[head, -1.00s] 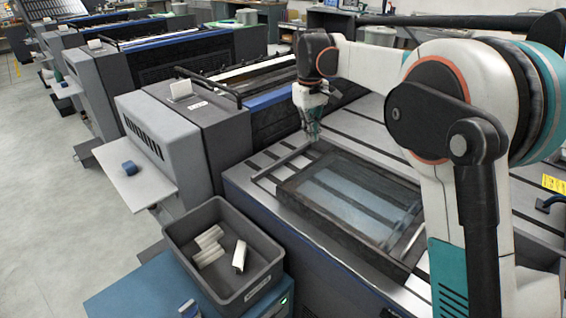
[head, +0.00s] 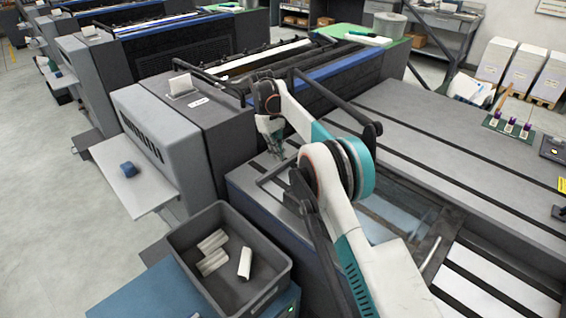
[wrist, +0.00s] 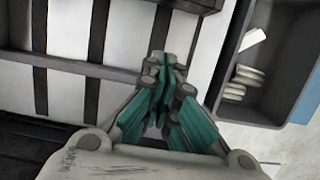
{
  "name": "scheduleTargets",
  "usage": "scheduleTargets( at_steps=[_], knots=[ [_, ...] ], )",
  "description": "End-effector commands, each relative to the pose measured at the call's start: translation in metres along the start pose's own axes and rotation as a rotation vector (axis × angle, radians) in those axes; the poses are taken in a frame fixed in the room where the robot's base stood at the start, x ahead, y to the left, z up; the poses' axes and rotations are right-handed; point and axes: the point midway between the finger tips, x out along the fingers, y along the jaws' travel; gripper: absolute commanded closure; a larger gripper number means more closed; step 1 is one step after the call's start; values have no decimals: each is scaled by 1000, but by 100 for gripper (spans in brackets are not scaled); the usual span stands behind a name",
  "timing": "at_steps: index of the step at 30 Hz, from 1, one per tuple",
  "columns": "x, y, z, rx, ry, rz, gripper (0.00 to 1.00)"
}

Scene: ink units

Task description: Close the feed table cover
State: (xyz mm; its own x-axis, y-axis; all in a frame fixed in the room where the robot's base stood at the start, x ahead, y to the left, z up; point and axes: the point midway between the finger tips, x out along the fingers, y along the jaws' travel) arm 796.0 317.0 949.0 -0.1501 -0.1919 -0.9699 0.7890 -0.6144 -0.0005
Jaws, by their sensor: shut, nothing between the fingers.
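The feed table cover appears to be the dark frame with a clear pane (head: 382,228) on the grey feed table. My arm hides much of it, and I cannot tell how far open it is. A pale handle-like bar (head: 430,258) shows at its right side. My gripper (head: 277,150) points down over the left end of the table, beyond the cover's visible part. In the wrist view my gripper (wrist: 160,62) has its teal fingers together and empty. A grey bar (wrist: 60,66) runs left of the fingers there; contact is not clear.
A grey crate (head: 182,240) with several pale rolls stands at the table's near-left side; it also shows in the wrist view (wrist: 232,62). A grey press unit (head: 140,118) stands to the left.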

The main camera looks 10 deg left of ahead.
Motion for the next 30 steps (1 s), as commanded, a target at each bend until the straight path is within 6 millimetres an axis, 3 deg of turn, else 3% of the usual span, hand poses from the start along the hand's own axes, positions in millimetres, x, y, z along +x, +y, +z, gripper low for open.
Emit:
scheduleTargets(
  at_steps=[14,21,30],
  knots=[
    [93,0,0,1,1,0,100],
    [97,1,24,2,1,0,100],
    [99,0,39,1,1,0,100]
  ],
)
